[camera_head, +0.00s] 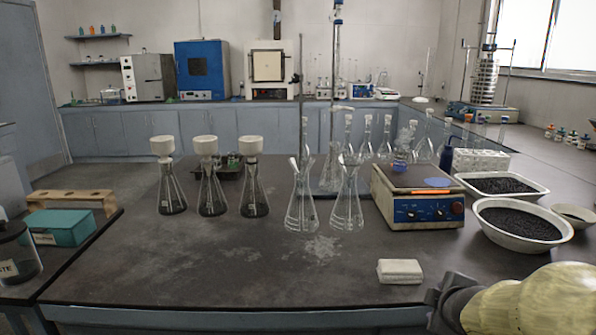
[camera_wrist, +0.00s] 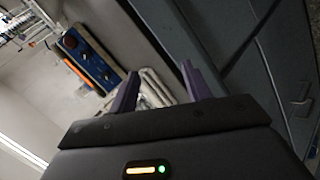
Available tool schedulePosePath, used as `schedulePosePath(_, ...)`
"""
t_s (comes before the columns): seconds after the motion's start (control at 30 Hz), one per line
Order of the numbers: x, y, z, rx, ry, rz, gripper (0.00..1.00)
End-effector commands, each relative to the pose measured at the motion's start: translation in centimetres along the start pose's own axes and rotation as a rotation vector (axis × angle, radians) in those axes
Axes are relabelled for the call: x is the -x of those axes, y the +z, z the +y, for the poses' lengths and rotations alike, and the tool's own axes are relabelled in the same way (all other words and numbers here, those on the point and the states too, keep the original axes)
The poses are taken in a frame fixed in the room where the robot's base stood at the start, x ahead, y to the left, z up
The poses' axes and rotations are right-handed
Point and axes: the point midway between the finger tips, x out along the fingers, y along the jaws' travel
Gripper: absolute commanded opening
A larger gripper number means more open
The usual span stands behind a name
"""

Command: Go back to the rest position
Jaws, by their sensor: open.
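My gripper shows in the wrist view (camera_wrist: 158,84) with its two purple fingers spread apart and nothing held between them. In the head view, my arm's yellow and dark end part enters at the lower right, in front of the bench (camera_head: 180,275); the fingertips cannot be made out there. A folded white cloth (camera_head: 400,271) lies on the bench near the front edge, left of my arm. In the wrist view the white cloth (camera_wrist: 155,88) appears beyond the fingers, apart from them as far as I can tell.
A hotplate (camera_head: 425,206) stands behind the cloth, with a bowl of black grains (camera_head: 520,224) right of it. Clear flasks (camera_head: 302,208) and funnel-topped flasks (camera_head: 211,190) stand mid-bench. The sieve stack (camera_head: 485,80) is at the back right. The bench's front left is clear.

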Motion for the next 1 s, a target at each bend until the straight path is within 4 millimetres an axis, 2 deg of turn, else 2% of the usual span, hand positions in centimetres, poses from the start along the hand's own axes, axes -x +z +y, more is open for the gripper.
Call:
schedulePosePath(0.03,-0.9,-0.3,-3.0,-0.117,-0.062,-0.026,0.49)
schedulePosePath(0.1,-1.4,-0.6,-6.3,-0.283,-0.138,-0.076,0.49)
schedulePosePath(0.23,-1.4,-1.4,-11.7,-0.526,-0.266,-0.164,0.49)
schedulePosePath(0.4,-0.9,-2.2,-16.6,-0.74,-0.375,-0.267,0.49)
schedulePosePath(0.7,0.7,-3.4,-23.3,-1.017,-0.507,-0.453,0.49)
schedulePosePath(0.73,0.8,-3.6,-23.9,-1.04,-0.519,-0.472,0.49)
schedulePosePath(0.8,1.7,-3.8,-22.7,-1.042,-0.514,-0.47,0.49)
schedulePosePath(1.0,3.0,-4.3,-21.1,-1.038,-0.513,-0.466,0.49)
